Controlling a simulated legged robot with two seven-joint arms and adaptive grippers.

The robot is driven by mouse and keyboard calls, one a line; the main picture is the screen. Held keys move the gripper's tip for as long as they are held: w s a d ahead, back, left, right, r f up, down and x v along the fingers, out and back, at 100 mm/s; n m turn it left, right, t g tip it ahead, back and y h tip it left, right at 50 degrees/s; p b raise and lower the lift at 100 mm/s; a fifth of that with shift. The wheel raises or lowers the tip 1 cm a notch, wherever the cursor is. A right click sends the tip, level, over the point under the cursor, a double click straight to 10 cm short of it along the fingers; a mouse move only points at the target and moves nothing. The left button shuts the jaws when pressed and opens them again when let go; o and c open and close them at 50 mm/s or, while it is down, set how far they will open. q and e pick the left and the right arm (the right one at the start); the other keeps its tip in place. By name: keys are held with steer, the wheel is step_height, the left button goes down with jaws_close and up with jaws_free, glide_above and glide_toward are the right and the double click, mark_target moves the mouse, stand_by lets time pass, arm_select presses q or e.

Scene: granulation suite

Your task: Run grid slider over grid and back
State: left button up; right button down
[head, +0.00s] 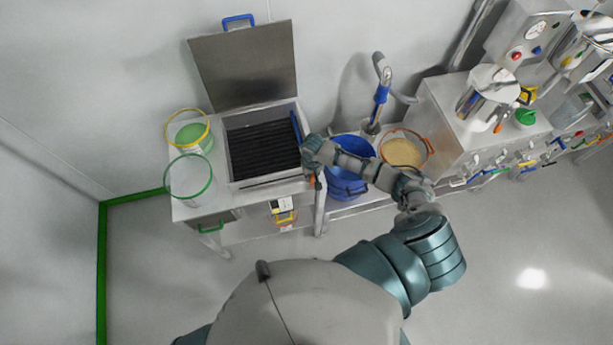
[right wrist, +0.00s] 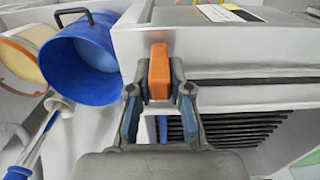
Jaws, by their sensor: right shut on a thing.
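The grid (head: 258,150) is a set of dark bars in an open metal box on a bench. The grid slider shows as a blue bar (head: 296,127) along the grid's right side, with an orange handle (head: 312,182) at the box's near right corner. My right gripper (head: 310,171) is at that corner. In the right wrist view its two fingers (right wrist: 158,92) are shut on the orange handle (right wrist: 159,70). The grid bars (right wrist: 225,128) show behind the gripper there. The gripper and wrist hide part of the slider. My left gripper is not in view.
The box's lid (head: 245,65) stands open at the back. A green-rimmed container (head: 190,178) and a yellow-rimmed one (head: 190,132) are left of the box. Blue buckets (head: 347,188) and an orange-rimmed bucket (head: 404,152) stand to the right. Floor is clear at the lower left.

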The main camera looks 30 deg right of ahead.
steer(key=c, duration=1)
jaws_free()
steer(key=shift+d, duration=0.1)
step_height(320, 180, up, 12)
steer(key=shift+w+d+f, duration=0.1)
